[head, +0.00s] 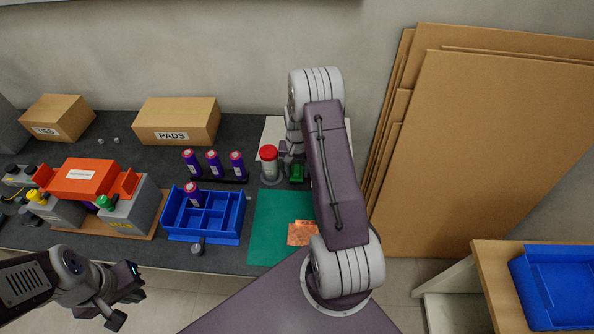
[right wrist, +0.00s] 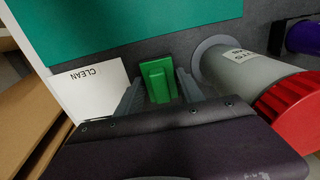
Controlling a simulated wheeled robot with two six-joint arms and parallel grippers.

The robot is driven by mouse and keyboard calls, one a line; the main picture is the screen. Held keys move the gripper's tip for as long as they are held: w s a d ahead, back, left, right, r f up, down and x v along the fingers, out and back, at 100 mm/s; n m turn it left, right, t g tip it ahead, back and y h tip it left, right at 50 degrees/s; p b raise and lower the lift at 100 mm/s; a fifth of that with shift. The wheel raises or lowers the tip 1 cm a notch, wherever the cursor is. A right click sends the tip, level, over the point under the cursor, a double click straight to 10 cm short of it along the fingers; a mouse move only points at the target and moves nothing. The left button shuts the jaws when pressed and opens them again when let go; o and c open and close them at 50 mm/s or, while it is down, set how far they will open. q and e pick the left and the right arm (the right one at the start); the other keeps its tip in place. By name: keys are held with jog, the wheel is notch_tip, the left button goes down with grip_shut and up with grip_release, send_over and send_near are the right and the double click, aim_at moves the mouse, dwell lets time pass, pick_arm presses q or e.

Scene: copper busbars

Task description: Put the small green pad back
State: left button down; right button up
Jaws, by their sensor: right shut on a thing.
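The small green pad (head: 297,173) is a green block with a raised narrower part on top. It sits on the grey table surface between the red-capped container and my right arm. It also shows in the right wrist view (right wrist: 158,80), between the two fingers. My right gripper (right wrist: 158,92) is shut on the pad; in the head view my right arm partly hides it. A white sheet marked CLEAN (right wrist: 92,88) lies beside the pad. My left gripper (head: 128,294) is open and empty at the lower left, in front of the table.
A red-capped grey container (head: 269,163) stands close beside the pad. A green mat (head: 268,222) holds copper pieces (head: 300,234). A blue divided tray (head: 215,220), purple cylinders (head: 213,163) and a PADS box (head: 178,120) are further left. Cardboard sheets (head: 470,150) lean at right.

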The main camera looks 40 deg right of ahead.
aim_at(297, 169)
jog(key=shift+f, duration=0.2)
jog(key=o, duration=1.2)
jog(key=shift+r, duration=0.1)
jog(key=shift+r, duration=0.4)
notch_tip(297, 169, up, 11)
jog(key=shift+r+p, duration=0.2)
jog(key=shift+p, duration=0.15)
